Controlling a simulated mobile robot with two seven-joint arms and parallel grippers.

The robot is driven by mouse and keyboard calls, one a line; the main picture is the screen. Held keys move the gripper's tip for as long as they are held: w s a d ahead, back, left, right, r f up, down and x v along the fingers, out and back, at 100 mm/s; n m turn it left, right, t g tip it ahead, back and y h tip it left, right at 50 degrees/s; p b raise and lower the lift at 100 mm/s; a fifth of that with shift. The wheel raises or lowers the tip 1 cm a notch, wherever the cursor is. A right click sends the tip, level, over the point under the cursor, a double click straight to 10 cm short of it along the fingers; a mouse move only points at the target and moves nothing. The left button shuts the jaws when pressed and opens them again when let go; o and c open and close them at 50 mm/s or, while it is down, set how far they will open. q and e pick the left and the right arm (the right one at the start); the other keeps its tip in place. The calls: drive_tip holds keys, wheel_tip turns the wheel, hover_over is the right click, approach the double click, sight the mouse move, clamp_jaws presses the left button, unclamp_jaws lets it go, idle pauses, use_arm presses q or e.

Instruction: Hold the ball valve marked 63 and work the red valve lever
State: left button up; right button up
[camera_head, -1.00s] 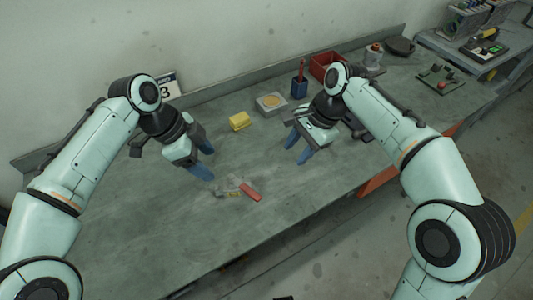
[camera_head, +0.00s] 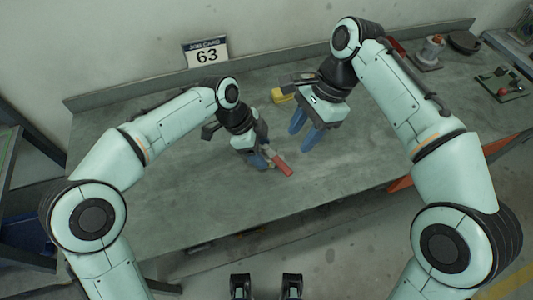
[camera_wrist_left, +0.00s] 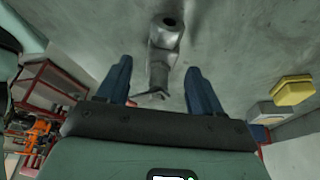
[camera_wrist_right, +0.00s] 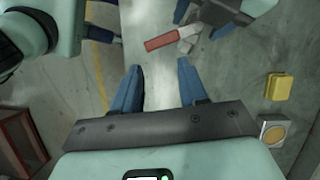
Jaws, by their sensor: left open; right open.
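A grey metal valve with a red lever (camera_head: 282,165) lies on the bench. Its grey body shows in the left wrist view (camera_wrist_left: 163,45); I cannot read a 63 on it. My left gripper (camera_head: 262,163) is open at the valve, with the body between the lines of its fingers in the left wrist view; whether they touch is unclear. My right gripper (camera_head: 301,138) is open and empty above the bench, right of the valve. The right wrist view shows the red lever (camera_wrist_right: 164,40) beyond its fingertips, apart from them, and my left fingers around the grey body (camera_wrist_right: 189,34).
A yellow block (camera_head: 284,96) sits behind my right gripper, beside a tray with a tan disc (camera_wrist_right: 273,133). The bench (camera_head: 185,210) is clear at front left.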

sight(266, 156)
use_arm(q)
drive_tip(key=shift+x, duration=1.75)
clamp_jaws()
use_arm(e)
drive_tip(key=c, duration=0.3)
drive_tip(key=shift+s+a+f+n, duration=0.1)
drive_tip(key=shift+s+a+n, duration=0.1)
drive_tip(key=shift+s+n, duration=0.1)
clamp_jaws()
use_arm(q)
drive_tip(key=shift+r, duration=0.1)
use_arm(e)
drive_tip(key=s+a+n+t+h, duration=0.5)
drive_tip(key=s+a+n+t, duration=0.4)
drive_tip(key=n, duration=0.9)
drive_tip(key=shift+s+a+f, duration=0.4)
drive_tip(key=shift+s+a, duration=0.1)
drive_tip(key=shift+s, duration=1.3)
